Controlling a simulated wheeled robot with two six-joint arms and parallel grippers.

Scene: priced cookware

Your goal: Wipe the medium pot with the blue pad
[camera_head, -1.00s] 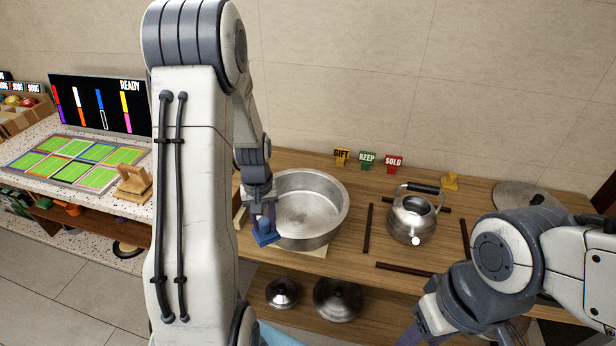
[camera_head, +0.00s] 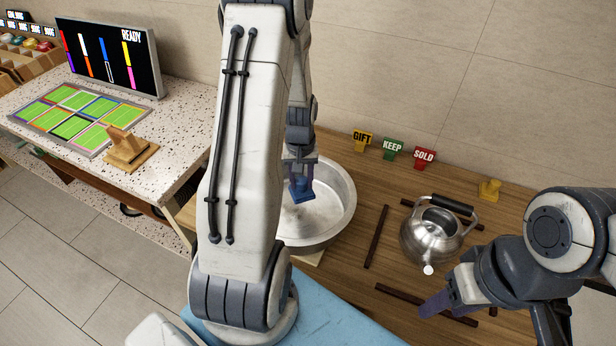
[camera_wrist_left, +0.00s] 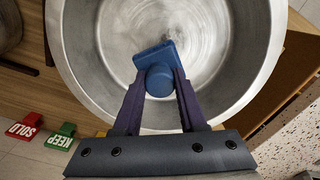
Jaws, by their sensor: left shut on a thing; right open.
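The metal pot (camera_head: 341,222) stands on the wooden counter, partly hidden behind my left arm. It also fills much of the left wrist view (camera_wrist_left: 88,75). My left gripper (camera_head: 300,172) is shut on the knob of the blue pad (camera_head: 302,189). In the left wrist view the blue pad (camera_wrist_left: 155,58) is over the inside of the pot, within its rim. I cannot tell whether the pad touches the pot bottom. My right gripper (camera_head: 432,304) is open and empty, at the right near the counter's front.
A kettle (camera_head: 432,238) stands right of the pot among dark wooden strips (camera_head: 377,236). GIFT, KEEP and SOLD tags (camera_head: 393,148) stand along the wall. A speckled counter (camera_head: 170,120) with a screen (camera_head: 110,55) and a wooden stamp (camera_head: 126,150) is at the left.

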